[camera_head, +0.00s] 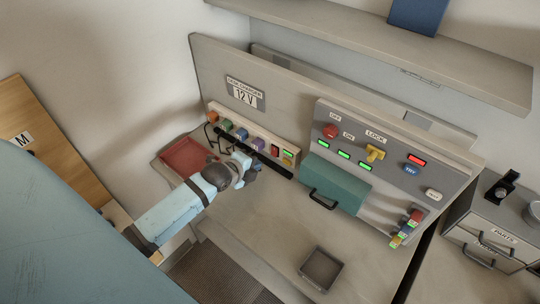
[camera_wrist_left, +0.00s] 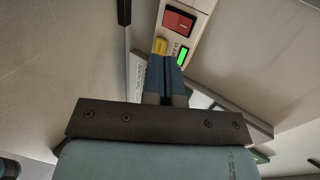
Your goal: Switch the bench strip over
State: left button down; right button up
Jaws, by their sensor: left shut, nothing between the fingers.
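The bench strip (camera_head: 249,124) is a pale bar along the back of the bench with several coloured fittings. Its right end carries a red rocker switch (camera_head: 275,150) and a small green light (camera_head: 289,154). My left gripper (camera_head: 254,173) is shut and empty, just in front of that end. In the left wrist view the shut blue fingers (camera_wrist_left: 167,75) point at the strip's end, just short of the yellow button (camera_wrist_left: 160,45) and lit green light (camera_wrist_left: 183,55). The red rocker (camera_wrist_left: 179,21) lies beyond them. Contact cannot be told. My right gripper is not in view.
A red tray (camera_head: 187,156) is left; a dark tray (camera_head: 321,269) sits in front.

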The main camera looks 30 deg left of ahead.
aim_at(275, 150)
pick_arm(q)
jog(key=x, duration=0.4)
jog(key=p+x, duration=0.1)
jog(key=x, duration=0.3)
jog(key=shift+w+r, duration=0.35)
jog(key=shift+w, duration=0.05)
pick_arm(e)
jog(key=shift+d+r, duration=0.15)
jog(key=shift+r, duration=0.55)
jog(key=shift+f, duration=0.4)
pick_arm(q)
jog(key=shift+w+f+t+b, duration=0.25)
jog(key=shift+t+b, duration=0.05)
jog(key=shift+b, duration=0.3)
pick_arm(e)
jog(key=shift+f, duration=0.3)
pick_arm(q)
jog(key=shift+s+r, duration=0.1)
jog(key=shift+r, duration=0.15)
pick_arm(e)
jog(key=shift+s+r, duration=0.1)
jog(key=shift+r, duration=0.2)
pick_arm(q)
jog(key=shift+r+p, duration=0.85)
jog(key=shift+p, duration=0.25)
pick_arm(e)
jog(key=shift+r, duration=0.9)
